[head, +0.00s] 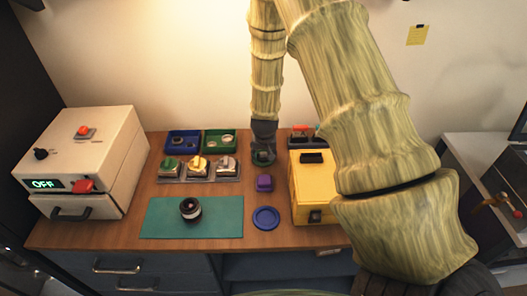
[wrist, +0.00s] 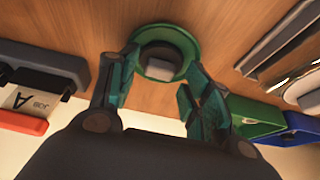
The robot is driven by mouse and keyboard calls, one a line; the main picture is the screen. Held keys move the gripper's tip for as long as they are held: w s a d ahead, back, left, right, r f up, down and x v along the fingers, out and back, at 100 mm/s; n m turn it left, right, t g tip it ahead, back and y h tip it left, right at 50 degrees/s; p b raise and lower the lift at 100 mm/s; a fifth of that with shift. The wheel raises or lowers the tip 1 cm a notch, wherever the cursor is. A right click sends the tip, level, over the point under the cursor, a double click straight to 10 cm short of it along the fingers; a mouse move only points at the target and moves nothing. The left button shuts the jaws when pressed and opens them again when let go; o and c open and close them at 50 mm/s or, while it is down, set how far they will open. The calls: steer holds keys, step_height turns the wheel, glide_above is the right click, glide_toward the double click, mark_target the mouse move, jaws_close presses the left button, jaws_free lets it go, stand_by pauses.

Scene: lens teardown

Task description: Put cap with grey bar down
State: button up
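The cap with grey bar (wrist: 160,66) is a dark round piece with a light grey bar across it. In the wrist view it sits within a round green dish (wrist: 192,44) on the wooden bench. My gripper (wrist: 162,70) points down over the dish, one finger on each side of the cap. The fingers look spread, with a small gap to the cap. In the head view my gripper (head: 263,152) is low over the back middle of the bench, where it mostly hides the cap and dish.
Left of my gripper are blue (head: 183,141) and green bins (head: 220,140) and a rack (head: 200,180) of coloured pieces. A yellow box (head: 312,190) stands close on the right. A purple block (head: 264,183), blue dish (head: 266,218) and lens (head: 190,210) on a green mat lie in front.

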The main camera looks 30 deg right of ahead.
steer(key=shift+r, duration=0.25)
steer(key=b+v, duration=0.2)
steer(key=v, duration=0.9)
steer(key=shift+r+b, duration=0.3)
steer(key=shift+r, duration=0.1)
steer(key=shift+s+a+r, duration=0.1)
stand_by(0.3)
